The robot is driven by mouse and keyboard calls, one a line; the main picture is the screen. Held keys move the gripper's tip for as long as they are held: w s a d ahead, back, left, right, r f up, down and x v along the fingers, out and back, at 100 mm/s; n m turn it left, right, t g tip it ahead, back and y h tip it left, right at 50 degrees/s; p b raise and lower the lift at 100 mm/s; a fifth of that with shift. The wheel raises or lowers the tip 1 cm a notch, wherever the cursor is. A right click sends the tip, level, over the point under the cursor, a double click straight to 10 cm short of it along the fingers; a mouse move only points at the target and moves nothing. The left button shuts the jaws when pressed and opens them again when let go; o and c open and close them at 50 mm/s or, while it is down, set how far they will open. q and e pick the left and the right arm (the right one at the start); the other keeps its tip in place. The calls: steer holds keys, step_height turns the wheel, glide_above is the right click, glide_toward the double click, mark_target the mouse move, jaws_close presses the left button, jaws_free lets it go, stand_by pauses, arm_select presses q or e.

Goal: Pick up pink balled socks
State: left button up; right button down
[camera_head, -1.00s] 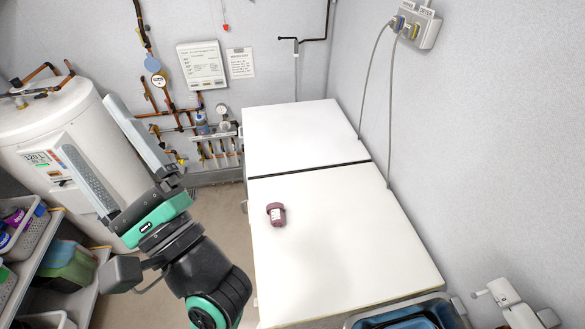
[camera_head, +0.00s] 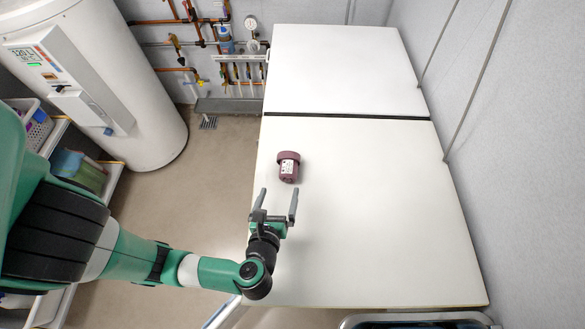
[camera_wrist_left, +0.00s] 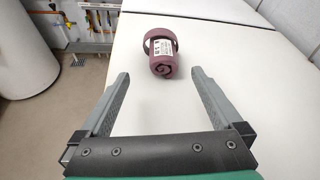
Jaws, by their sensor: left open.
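The pink balled socks (camera_head: 288,166) are a small dusky mauve-pink roll with a white label, lying on the white table top (camera_head: 370,220) near its left edge. In the left wrist view the roll (camera_wrist_left: 161,58) shows a spiral end facing me and a looped band at its far end. My left gripper (camera_head: 277,191) is open and empty, just on the near side of the socks, with its fingers pointing toward them. In the left wrist view the socks are beyond the fingertips (camera_wrist_left: 158,75), between their lines and untouched. My right gripper is not in view.
A second white top (camera_head: 345,70) lies beyond a dark seam. A grey wall with cables stands at the right. A white water tank (camera_head: 95,80) and shelves are at the left. A blue-lined basin (camera_head: 420,321) is at the near edge. The table right of the socks is clear.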

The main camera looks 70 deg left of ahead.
mark_target(285, 173)
arm_select(q)
steer(key=x, duration=0.6)
steer(key=shift+w+a, duration=0.2)
steer(key=shift+a, duration=0.05)
steer(key=b+x, duration=0.1)
steer(key=x, duration=0.4)
steer(key=shift+f, duration=0.2)
steer(key=c, duration=1.2)
steer(key=shift+o, duration=0.2)
steer(key=shift+r, duration=0.15)
steer(key=shift+r, duration=0.35)
step_height(285, 173, up, 3)
steer(key=shift+f+p, duration=0.2)
steer(key=shift+p, duration=0.5)
steer(key=a+r+p+v, duration=0.1)
steer(key=r+p+v, duration=0.1)
steer(key=v, duration=1.4)
steer(key=shift+r, duration=0.75)
